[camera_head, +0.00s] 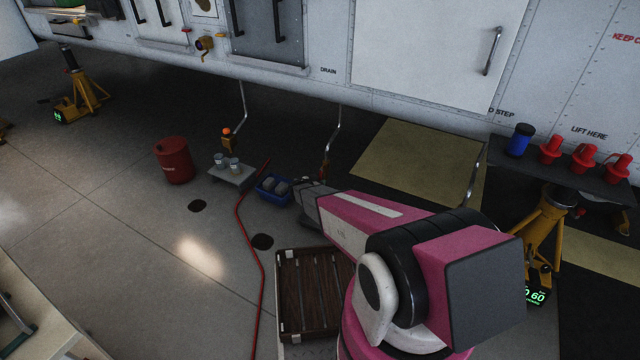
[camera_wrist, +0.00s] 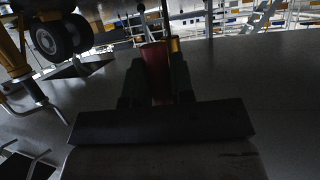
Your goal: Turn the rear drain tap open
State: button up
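Several thin metal drain pipes hang below the white fuselage. The left one ends in a tap with an orange top (camera_head: 228,138). The middle one ends in a small brass-coloured tap (camera_head: 325,164), just above and right of my gripper (camera_head: 303,188). The right pipe (camera_head: 472,185) hangs behind my arm. I cannot tell which is the rear tap. In the wrist view, the dark fingers of my gripper (camera_wrist: 157,88) stand apart. A red thing (camera_wrist: 154,60) shows between them, with a yellow-orange piece (camera_wrist: 175,46) beside it; whether they touch it is unclear.
A blue crate (camera_head: 266,196), a grey stand with cans (camera_head: 232,179) and a red drum (camera_head: 174,161) stand on the floor left of my gripper. A red hose (camera_head: 256,250) runs nearby. A slatted wooden crate (camera_head: 308,292) lies below. A yellow jack (camera_head: 546,232) stands right.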

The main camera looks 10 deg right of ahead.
jog(key=o, duration=0.4)
jog(key=shift+c, duration=0.2)
jog(key=v, duration=1.1)
jog(key=shift+f, duration=0.1)
jog(key=s+d+r+n+g+y, duration=0.25)
jog(key=s+d+r+g, duration=0.45)
jog(key=s+d+r, duration=0.5)
jog(key=s+a+r+n+g+y, duration=0.1)
jog(key=s+r+n+g+y, duration=0.1)
jog(key=s+r+n+y, duration=0.5)
jog(key=s+r, duration=0.4)
jog(key=s, duration=0.2)
jog(key=shift+s+a+r, duration=0.3)
jog(key=shift+s, duration=0.05)
